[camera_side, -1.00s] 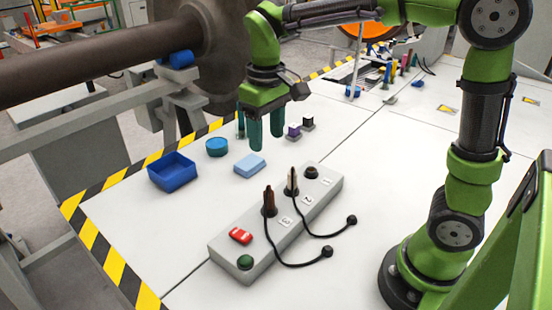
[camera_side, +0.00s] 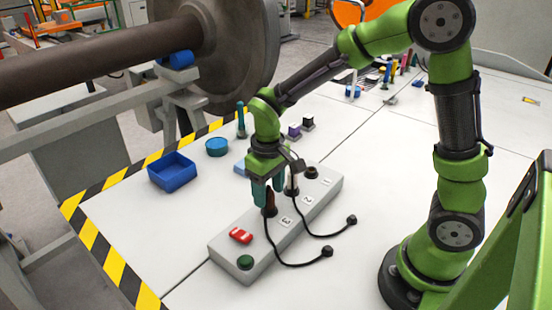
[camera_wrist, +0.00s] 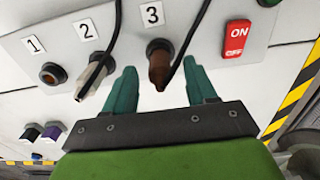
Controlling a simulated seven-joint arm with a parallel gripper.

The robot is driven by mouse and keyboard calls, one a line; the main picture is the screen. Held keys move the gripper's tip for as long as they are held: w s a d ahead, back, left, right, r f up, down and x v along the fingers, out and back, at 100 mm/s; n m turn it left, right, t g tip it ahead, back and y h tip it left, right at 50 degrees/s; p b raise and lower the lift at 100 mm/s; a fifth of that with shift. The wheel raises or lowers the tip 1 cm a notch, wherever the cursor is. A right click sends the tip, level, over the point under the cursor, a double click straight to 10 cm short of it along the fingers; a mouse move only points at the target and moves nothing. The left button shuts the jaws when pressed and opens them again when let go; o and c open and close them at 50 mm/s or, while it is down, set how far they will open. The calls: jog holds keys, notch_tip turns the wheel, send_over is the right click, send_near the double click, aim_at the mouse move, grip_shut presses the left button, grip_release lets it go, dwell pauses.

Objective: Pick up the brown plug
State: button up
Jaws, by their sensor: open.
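The brown plug (camera_wrist: 159,68) stands in the socket marked 3 of a grey power strip (camera_side: 226,252), with a black cable running from it. In the side view the plug (camera_side: 269,206) is partly covered by my gripper's fingers. My gripper (camera_side: 267,198) is open, its teal fingers pointing down at the plug. In the wrist view the fingers of my gripper (camera_wrist: 162,84) are on the left and right of the plug, with gaps to it.
A pale plug (camera_wrist: 92,78) with a black cable stands in socket 2, close beside my finger. Socket 1 (camera_wrist: 52,74) is empty. A red switch (camera_wrist: 237,40) and a green button (camera_side: 245,262) are on the strip. A blue bin (camera_side: 171,171) stands to the left.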

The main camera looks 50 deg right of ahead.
notch_tip(320, 180, down, 2)
jog(key=shift+f, duration=0.2)
grip_shut()
jog(key=shift+r, duration=0.1)
jog(key=shift+r, duration=0.85)
jog(key=shift+s+r, duration=0.25)
jog(key=shift+r, duration=0.75)
jog(key=s+d+r, duration=0.1)
jog(key=s+d, duration=0.2)
jog(key=s, duration=1.1)
jog(key=w+d+r+m, duration=0.3)
jog(key=w+d+m, duration=0.3)
jog(key=w+d, duration=0.8)
jog(key=shift+w+d+r, duration=0.25)
jog(key=shift+d+r, duration=0.15)
jog(key=shift+d, duration=0.15)
